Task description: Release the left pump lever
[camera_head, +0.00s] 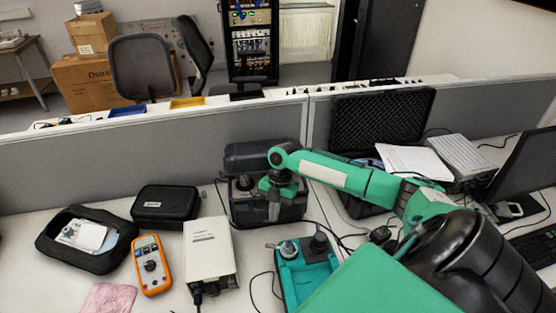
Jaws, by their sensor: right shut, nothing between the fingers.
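A teal pump-like unit (291,290) with a black knob and metal fittings stands at the front middle of the desk, partly hidden by my green arm. Behind it, against the partition, is a dark box-shaped unit (292,212) with a dark cylinder (240,156) above it. I cannot tell for certain which part is the left pump lever. My right gripper (273,211) points down at the dark unit, shut with nothing held. Its fingertips are small in the picture, and I cannot tell whether they touch the unit. My left gripper is not in view.
Left of the units are a white box (209,250) with a cable, an orange multimeter (151,264), a black case (165,206) and an open black pouch (52,245). An open foam-lined case (382,118) and a laptop (530,170) are at right. A grey partition (110,160) runs behind.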

